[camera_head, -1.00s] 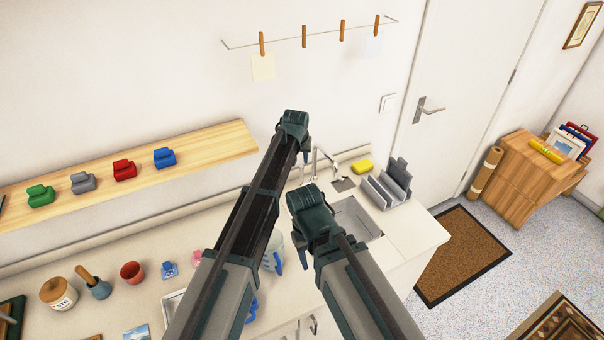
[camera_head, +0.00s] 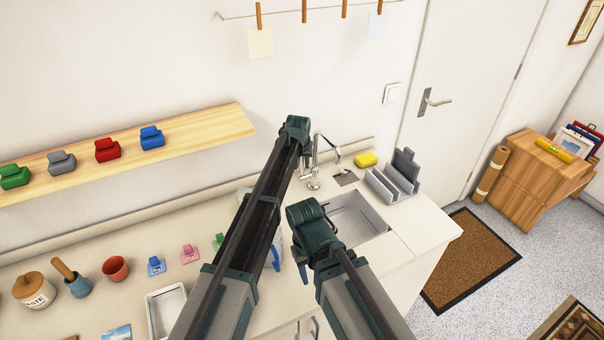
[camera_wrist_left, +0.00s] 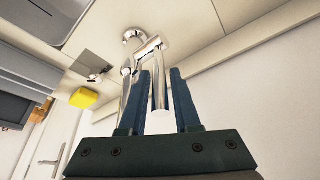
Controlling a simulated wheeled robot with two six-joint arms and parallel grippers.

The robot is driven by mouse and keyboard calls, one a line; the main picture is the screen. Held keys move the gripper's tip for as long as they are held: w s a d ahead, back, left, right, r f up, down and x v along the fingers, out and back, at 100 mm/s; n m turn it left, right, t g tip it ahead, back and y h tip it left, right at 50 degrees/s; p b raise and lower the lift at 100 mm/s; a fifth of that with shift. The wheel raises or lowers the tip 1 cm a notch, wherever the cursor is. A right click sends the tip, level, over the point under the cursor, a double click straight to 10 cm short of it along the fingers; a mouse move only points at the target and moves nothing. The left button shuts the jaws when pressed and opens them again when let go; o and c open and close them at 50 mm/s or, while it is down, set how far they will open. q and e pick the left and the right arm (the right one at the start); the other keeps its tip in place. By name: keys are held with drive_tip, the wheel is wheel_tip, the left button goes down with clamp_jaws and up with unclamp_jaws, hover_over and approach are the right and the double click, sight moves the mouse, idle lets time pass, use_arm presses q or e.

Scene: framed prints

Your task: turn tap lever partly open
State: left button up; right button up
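The chrome tap (camera_head: 314,182) stands behind the sink (camera_head: 376,221), its spout curving to the right. In the left wrist view, the chrome tap (camera_wrist_left: 127,70) rises just beyond my left gripper (camera_wrist_left: 160,75). Its two fingers stand apart on either side of the cylindrical chrome lever (camera_wrist_left: 159,95), with a small gap visible. In the head view my left gripper (camera_head: 304,165) is beside the tap, partly hidden by its wrist. My right gripper (camera_head: 303,272) is low in front of the sink, mostly hidden under its wrist; its opening does not show.
A yellow sponge (camera_head: 366,159) and a grey rack (camera_head: 394,182) stand right of the tap. A wooden shelf (camera_head: 205,132) runs along the wall at left.

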use_arm(q)
drive_tip(key=shift+b+x, duration=0.35)
drive_tip(key=shift+x, duration=0.45)
clamp_jaws()
idle(0.9)
